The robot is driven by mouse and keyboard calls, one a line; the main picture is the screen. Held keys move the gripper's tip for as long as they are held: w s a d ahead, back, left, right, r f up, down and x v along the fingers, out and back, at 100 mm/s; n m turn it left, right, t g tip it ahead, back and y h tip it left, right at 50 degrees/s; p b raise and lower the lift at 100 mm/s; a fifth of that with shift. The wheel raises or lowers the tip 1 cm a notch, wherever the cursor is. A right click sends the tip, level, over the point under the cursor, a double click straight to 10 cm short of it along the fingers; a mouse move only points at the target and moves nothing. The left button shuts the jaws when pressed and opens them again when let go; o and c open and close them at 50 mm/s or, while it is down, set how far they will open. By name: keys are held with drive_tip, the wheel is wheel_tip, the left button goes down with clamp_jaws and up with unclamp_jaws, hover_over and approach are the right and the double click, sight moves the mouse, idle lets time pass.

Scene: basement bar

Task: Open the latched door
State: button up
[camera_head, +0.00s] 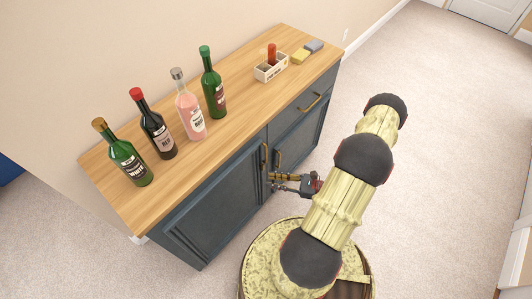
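A dark blue-grey cabinet with a wooden top (235,110) stands along the wall. Its left door (215,205) and its right door (302,143) both look closed. Upright brass handles, a left one (264,155) and a right one (278,159), sit side by side where the doors meet. No latch can be made out. My gripper (271,182) is at the cabinet front, just below these handles. Its fingers point left toward the doors. The gripper is small in view, so I cannot tell whether it touches the cabinet or how wide its fingers are.
On the top stand several bottles, including a pink one (189,108), and a small crate (270,70) with a red-topped item. A yellow sponge (300,56) and a grey one (313,46) lie behind. A drawer handle (310,103) is above the right door. Open carpet (450,130) lies to the right.

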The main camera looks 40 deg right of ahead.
sight(266, 154)
drive_tip(key=w+d+r+m+t+h, duration=0.1)
drive_tip(key=w+d+m+t+h, duration=0.2)
drive_tip(key=d, duration=0.5)
drive_tip(key=shift+n+h, duration=0.3)
drive_tip(key=shift+n, duration=0.2)
drive_tip(key=shift+r+b+x, duration=0.15)
drive_tip(key=shift+b+x, duration=0.1)
drive_tip(key=shift+x, duration=1.85)
drive_tip(key=shift+r+b+x, duration=0.15)
drive_tip(key=shift+b+x, duration=0.1)
drive_tip(key=shift+x, duration=1.8)
drive_tip(key=shift+d, duration=0.15)
drive_tip(key=shift+c, duration=0.4)
clamp_jaws()
